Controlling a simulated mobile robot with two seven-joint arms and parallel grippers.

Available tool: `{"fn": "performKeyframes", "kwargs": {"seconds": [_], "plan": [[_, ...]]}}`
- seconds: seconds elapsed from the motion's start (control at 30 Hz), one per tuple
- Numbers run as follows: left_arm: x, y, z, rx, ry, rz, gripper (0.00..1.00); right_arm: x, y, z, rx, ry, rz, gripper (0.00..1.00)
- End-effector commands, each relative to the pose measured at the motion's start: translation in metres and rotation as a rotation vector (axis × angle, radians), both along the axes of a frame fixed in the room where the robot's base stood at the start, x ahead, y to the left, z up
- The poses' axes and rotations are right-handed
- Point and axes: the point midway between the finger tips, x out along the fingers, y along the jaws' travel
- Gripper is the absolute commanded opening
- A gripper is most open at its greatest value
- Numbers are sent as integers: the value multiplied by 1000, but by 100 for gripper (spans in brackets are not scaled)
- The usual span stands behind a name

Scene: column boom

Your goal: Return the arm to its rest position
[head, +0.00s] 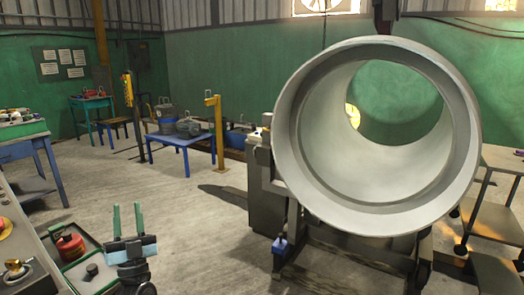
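My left gripper (127,208) shows at the lower left of the head view. Its two green fingers point up and stand apart, with bare floor showing between them, so it is open and empty. Below the fingers is its light blue and dark body. It is to the right of the bench edge and left of the large pipe. My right gripper is not in view.
A large grey pipe ring (290,130) rests on a dark stand at the right. At lower left are an open green-lined tray (97,272) and a red container (70,246). A blue table (180,140) stands farther back. The concrete floor between is clear.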

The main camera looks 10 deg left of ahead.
Motion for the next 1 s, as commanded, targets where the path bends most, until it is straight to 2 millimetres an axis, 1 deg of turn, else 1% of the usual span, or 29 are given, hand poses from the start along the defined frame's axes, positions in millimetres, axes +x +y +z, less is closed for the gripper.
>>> {"fn": "performKeyframes", "kwargs": {"seconds": [0.03,0.1,0.17,0.2,0.27,0.3,0.43,0.5,0.6,0.77,0.93,1.0], "plan": [[14,-9,-6,14,70,-72,33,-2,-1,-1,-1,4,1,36],[33,-21,-18,24,177,-171,33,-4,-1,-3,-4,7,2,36],[49,-31,-30,21,276,-245,33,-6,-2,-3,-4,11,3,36],[58,-36,-40,16,342,-287,33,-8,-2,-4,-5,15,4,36],[70,-43,-56,-1,445,-342,33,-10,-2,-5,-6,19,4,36],[77,-46,-67,-17,515,-374,33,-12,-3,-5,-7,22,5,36],[95,-51,-107,-93,736,-435,33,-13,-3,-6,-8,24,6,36],[100,-50,-128,-144,840,-443,33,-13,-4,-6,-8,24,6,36],[103,-46,-152,-215,958,-436,33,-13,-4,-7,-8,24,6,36],[102,-36,-183,-326,1098,-399,33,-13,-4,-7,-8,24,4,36],[96,-23,-210,-440,1210,-333,33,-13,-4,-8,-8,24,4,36],[79,-36,-232,-442,1238,-352,33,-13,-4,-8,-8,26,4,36]]}}
